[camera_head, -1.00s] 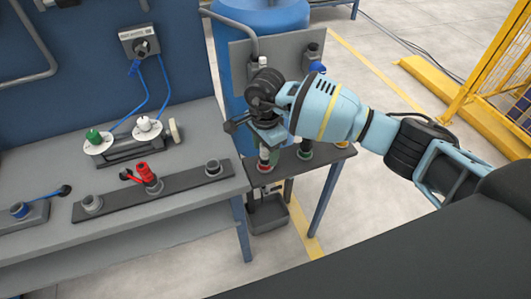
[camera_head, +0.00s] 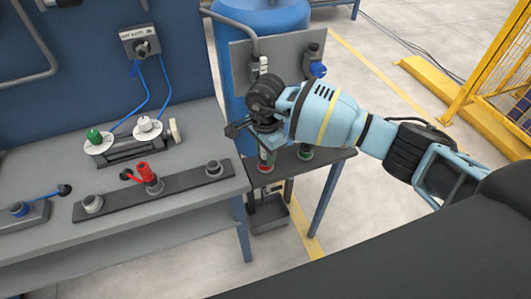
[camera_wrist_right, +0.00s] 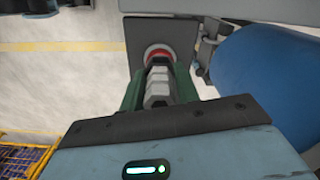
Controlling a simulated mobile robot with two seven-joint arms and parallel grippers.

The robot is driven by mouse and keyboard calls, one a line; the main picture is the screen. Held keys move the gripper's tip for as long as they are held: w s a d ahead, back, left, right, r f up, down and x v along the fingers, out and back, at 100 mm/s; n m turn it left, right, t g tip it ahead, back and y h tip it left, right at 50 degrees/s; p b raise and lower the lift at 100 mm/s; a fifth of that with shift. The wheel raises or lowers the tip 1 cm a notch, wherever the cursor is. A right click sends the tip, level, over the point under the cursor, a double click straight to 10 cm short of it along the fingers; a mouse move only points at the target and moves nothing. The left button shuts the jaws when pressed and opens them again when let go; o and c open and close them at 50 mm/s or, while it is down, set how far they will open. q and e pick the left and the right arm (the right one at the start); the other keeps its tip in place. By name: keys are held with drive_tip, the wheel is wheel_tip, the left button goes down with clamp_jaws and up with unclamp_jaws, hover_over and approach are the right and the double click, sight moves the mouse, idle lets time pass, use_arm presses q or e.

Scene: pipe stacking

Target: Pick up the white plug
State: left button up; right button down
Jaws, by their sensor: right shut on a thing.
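The white plug (camera_wrist_right: 157,88) looks pale grey in the right wrist view. It sits between the green fingers of my right gripper (camera_wrist_right: 157,80), which is shut on it. A red ring (camera_wrist_right: 158,53) shows just beyond the plug's far end. In the head view my right gripper (camera_head: 266,156) points down over the red ring (camera_head: 265,169) on the small side table, and its fingers mostly hide the plug. I cannot tell whether the plug is clear of the ring. My left gripper is not in view.
A green-ringed socket (camera_head: 305,152) stands right of the gripper on the side table (camera_head: 325,156). Behind are an upright grey panel with pipes and a blue tank (camera_head: 262,17). The workbench at left carries a red plug (camera_head: 143,171) and a socket (camera_head: 214,168).

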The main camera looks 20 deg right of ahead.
drive_tip(key=shift+r, duration=0.15)
drive_tip(key=shift+r, duration=0.6)
wheel_tip(320, 180, up, 2)
drive_tip(key=shift+r, duration=0.15)
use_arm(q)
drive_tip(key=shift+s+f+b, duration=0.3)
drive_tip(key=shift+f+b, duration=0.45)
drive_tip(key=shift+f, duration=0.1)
use_arm(e)
drive_tip(key=s+a+r, duration=0.1)
drive_tip(key=s+a, duration=0.8)
drive_tip(key=a, duration=0.4)
drive_tip(key=shift+s+r, duration=0.15)
drive_tip(key=shift+s, duration=0.1)
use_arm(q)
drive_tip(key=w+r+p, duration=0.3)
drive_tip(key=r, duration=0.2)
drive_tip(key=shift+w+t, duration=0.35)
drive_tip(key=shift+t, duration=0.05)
use_arm(e)
wheel_tip(320, 180, up, 8)
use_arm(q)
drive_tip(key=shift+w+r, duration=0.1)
